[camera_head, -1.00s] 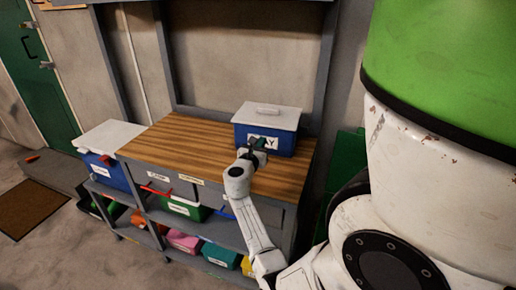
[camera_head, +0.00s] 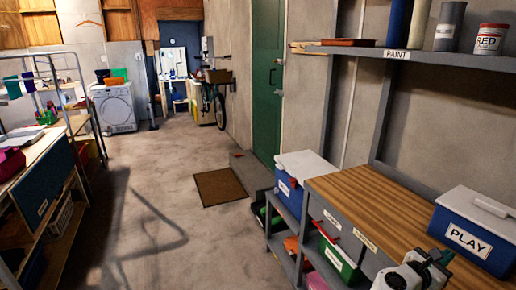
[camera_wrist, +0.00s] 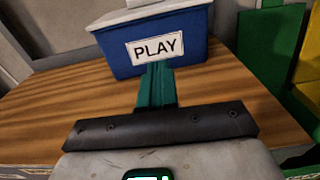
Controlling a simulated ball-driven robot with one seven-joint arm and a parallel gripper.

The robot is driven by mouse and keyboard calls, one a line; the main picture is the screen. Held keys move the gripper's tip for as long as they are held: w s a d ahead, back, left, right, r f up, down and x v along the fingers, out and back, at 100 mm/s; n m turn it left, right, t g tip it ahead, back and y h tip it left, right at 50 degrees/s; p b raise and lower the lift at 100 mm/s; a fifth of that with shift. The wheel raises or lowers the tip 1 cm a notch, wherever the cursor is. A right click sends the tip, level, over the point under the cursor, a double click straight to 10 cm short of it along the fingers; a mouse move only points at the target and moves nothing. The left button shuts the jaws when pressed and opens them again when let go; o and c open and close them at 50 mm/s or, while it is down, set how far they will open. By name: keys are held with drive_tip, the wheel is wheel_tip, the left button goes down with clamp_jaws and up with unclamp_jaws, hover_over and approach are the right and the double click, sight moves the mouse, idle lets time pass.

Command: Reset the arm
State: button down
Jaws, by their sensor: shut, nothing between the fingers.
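My gripper (camera_head: 432,262) is at the bottom right of the head view, above the wooden workbench top (camera_head: 362,200). In the wrist view its teal fingers (camera_wrist: 156,84) are together, with nothing between them. They point at the front of a blue box (camera_wrist: 196,52) labelled PLAY with a white lid. The box also stands on the bench in the head view (camera_head: 486,250). The fingertips overlap the lower edge of the label in the wrist view; I cannot tell whether they touch the box. Most of my arm is out of the head view.
A blue box with a white lid (camera_head: 290,194) stands at the bench's left end. Labelled bins, including a green one (camera_head: 338,256), sit below. A shelf (camera_head: 440,57) with paint cans hangs above. The floor (camera_head: 150,175) is mostly clear, with a brown mat (camera_head: 220,187).

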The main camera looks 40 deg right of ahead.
drive_tip(key=w+a+f+m+t+y, duration=0.25)
drive_tip(key=a+f+m+y, duration=0.2)
drive_tip(key=a, duration=0.45)
drive_tip(key=w+a+f+m+t+y, duration=0.2)
drive_tip(key=a+f+m+t+y, duration=0.1)
drive_tip(key=a+f+m, duration=0.4)
drive_tip(key=a+f+m+y, duration=0.1)
drive_tip(key=a+y, duration=0.3)
drive_tip(key=a, duration=0.8)
drive_tip(key=s+a+f+m+y, duration=0.1)
drive_tip(key=a+y, duration=0.4)
drive_tip(key=a, duration=0.8)
wheel_tip(320, 180, down, 2)
drive_tip(key=shift+s+m+t, duration=0.3)
drive_tip(key=shift+m+t, duration=0.05)
drive_tip(key=shift+m, duration=0.3)
drive_tip(key=shift+y, duration=0.25)
